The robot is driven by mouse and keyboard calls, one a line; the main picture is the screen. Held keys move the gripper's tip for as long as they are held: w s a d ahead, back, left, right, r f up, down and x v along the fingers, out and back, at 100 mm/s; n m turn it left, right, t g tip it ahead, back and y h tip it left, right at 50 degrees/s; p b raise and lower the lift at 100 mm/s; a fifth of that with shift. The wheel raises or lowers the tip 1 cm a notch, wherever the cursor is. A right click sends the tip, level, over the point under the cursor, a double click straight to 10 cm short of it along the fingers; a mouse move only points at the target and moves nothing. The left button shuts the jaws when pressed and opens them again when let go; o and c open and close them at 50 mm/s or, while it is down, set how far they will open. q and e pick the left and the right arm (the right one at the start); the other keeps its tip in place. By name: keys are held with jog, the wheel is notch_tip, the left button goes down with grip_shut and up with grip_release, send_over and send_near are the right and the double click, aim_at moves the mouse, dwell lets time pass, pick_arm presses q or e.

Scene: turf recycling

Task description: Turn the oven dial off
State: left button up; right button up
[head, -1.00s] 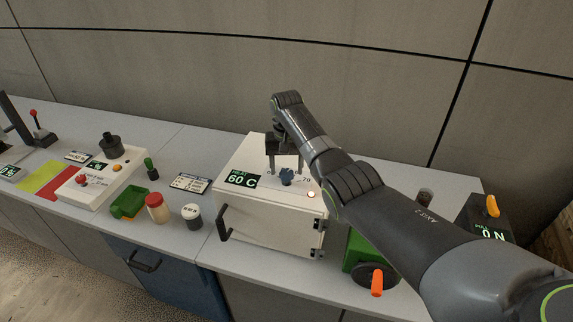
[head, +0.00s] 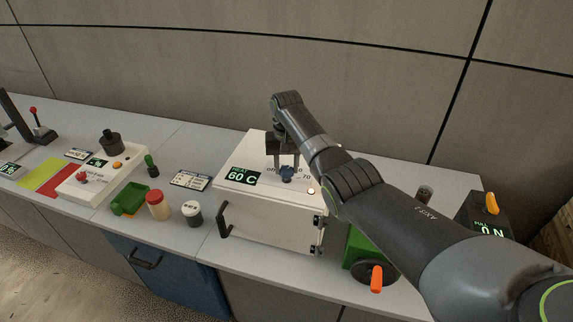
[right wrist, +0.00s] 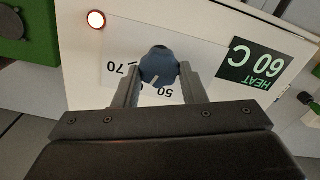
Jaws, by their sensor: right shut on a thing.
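The oven (head: 268,222) is a white box on the bench with a dark door handle on its front left. My right gripper (head: 284,166) reaches down from above and is shut on the dial, one finger on each side. A small lamp (head: 311,190) glows beside the dial. My left gripper is not in view.
To the oven's left are a white-capped jar (head: 192,213), a cream jar with a red lid (head: 158,206) and a green tray (head: 130,200). A green device with an orange-handled crank (head: 376,279) stands close to the right. Bare bench lies behind the oven.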

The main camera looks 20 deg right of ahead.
jog(key=shift+r, duration=0.1)
jog(key=n+p, duration=0.1)
jog(key=n, duration=0.2)
jog(key=n+p, duration=0.1)
jog(key=n, duration=0.2)
jog(key=shift+a+n, duration=0.1)
jog(key=shift+n, duration=0.3)
jog(key=n, duration=0.8)
jog(key=shift+a+n, duration=0.1)
jog(key=shift+n, duration=0.5)
jog(key=o, duration=1)
jog(key=shift+s, duration=0.1)
jog(key=shift+r, duration=0.1)
